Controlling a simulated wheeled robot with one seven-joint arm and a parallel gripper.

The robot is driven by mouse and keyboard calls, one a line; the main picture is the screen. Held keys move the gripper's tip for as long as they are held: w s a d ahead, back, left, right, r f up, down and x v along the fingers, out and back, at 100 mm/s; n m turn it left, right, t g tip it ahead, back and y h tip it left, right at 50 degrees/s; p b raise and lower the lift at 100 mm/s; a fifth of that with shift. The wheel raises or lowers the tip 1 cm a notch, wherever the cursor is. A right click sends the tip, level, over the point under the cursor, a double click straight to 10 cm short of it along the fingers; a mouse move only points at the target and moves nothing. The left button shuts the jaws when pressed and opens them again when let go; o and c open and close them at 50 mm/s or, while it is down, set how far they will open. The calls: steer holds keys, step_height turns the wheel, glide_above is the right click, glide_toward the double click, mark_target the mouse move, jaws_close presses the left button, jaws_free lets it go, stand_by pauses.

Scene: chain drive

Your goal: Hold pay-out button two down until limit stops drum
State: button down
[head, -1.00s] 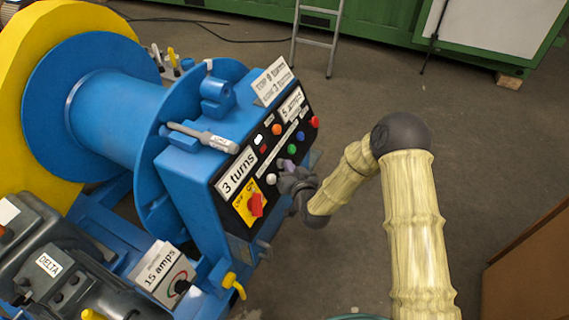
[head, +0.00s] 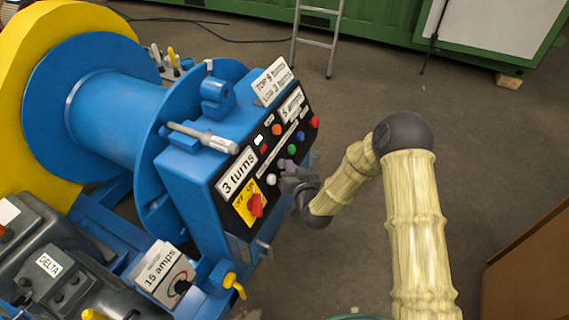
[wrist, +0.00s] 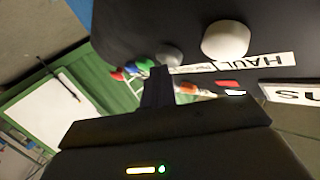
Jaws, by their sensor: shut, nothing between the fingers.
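The drive's black control panel (head: 262,158) is on the blue housing, with a slanted row of buttons: a white button (head: 271,180), a green button (head: 291,149), a blue button (head: 300,135) and a red button (head: 315,122). My gripper (head: 288,170) is shut and empty, close to the panel between white and green. In the wrist view its dark fingers (wrist: 157,88) point toward a grey button (wrist: 168,55); I cannot tell whether they touch. The white button (wrist: 226,40) stands beside a "HAUL" label. The pay-out lettering is not readable. The blue drum (head: 118,115) is at left.
Cards read "3 turns" (head: 237,172), "5 amps" (head: 291,105) and "15 amps" (head: 163,268). A red rotary switch (head: 256,205) is close below my gripper. An orange button (head: 277,130) is higher on the panel.

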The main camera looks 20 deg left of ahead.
steer(key=shift+d+r, duration=0.3)
steer(key=shift+d, duration=0.25)
steer(key=shift+s+d+r+p, duration=0.1)
steer(key=shift+d+r+p, duration=0.1)
steer(key=shift+d+r, duration=0.4)
steer(key=shift+s+d+r+p, duration=0.15)
steer(key=shift+d+p, duration=0.1)
steer(key=shift+d, duration=0.7)
steer(key=shift+w+d+r+p, duration=0.1)
steer(key=shift+d+r+p, duration=0.1)
steer(key=shift+d+r, duration=0.4)
steer(key=shift+d+f, duration=0.15)
steer(key=shift+f, duration=0.05)
